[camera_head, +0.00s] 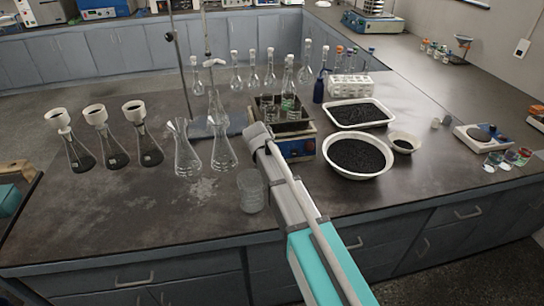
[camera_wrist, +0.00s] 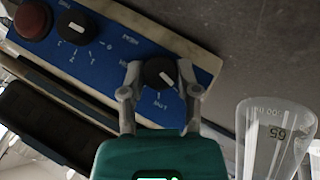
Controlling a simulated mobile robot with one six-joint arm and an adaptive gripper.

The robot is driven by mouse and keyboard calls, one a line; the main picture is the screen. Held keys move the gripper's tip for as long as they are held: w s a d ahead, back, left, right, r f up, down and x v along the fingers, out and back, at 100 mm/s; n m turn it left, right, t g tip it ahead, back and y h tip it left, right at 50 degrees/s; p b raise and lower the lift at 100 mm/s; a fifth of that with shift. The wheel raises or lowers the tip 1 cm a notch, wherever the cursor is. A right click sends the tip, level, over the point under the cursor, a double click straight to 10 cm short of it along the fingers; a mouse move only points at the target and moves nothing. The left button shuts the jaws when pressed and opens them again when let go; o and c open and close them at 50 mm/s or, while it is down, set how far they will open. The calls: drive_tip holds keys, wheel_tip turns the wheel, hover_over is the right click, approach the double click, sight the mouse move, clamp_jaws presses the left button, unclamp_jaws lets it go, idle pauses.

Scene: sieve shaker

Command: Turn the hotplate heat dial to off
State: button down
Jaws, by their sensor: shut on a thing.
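The hotplate (camera_head: 297,148) is a blue-fronted box on the dark bench, with a dark container of glassware on top. In the wrist view its blue panel (camera_wrist: 107,42) is seen tilted, carrying a row of controls. My gripper (camera_wrist: 160,72) has one finger on each side of a round black dial (camera_wrist: 157,71) with a white pointer mark, shut on it.
A second black dial (camera_wrist: 73,25) and a dark red knob (camera_wrist: 33,21) sit on the same panel. A clear beaker (camera_head: 251,191) stands close left of my arm, near flasks (camera_head: 187,155). A white bowl of dark grains (camera_head: 358,174) is right of the hotplate.

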drive_tip(key=shift+c, duration=1.7)
unclamp_jaws()
